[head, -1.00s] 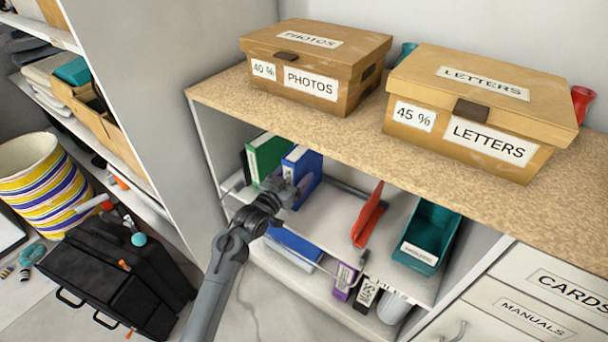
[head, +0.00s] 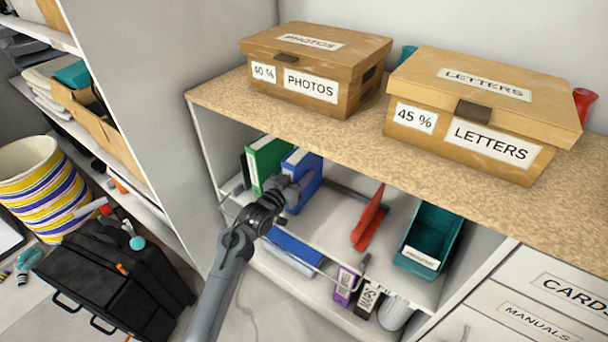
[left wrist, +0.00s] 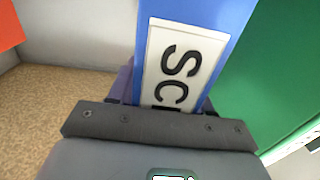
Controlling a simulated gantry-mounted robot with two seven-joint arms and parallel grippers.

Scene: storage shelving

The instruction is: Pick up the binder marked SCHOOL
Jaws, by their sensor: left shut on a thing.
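The blue binder (head: 307,172) stands upright on the shelf under the wooden top in the head view, beside a green binder (head: 268,158). In the left wrist view the same blue binder (left wrist: 200,10) fills the top middle, with a white label reading "SC"; the rest of the label is hidden behind the gripper. My left gripper (head: 290,190) is at the front of the blue binder and shut on it. It also shows along the bottom of the left wrist view (left wrist: 160,108). My right gripper is out of view.
To the right on the shelf are a red-orange item (head: 368,220) and a teal bin (head: 430,232). Below are a purple binder (head: 344,286) and a flat blue item (head: 293,246). The PHOTOS box (head: 325,105) and LETTERS box (head: 430,145) stand on top.

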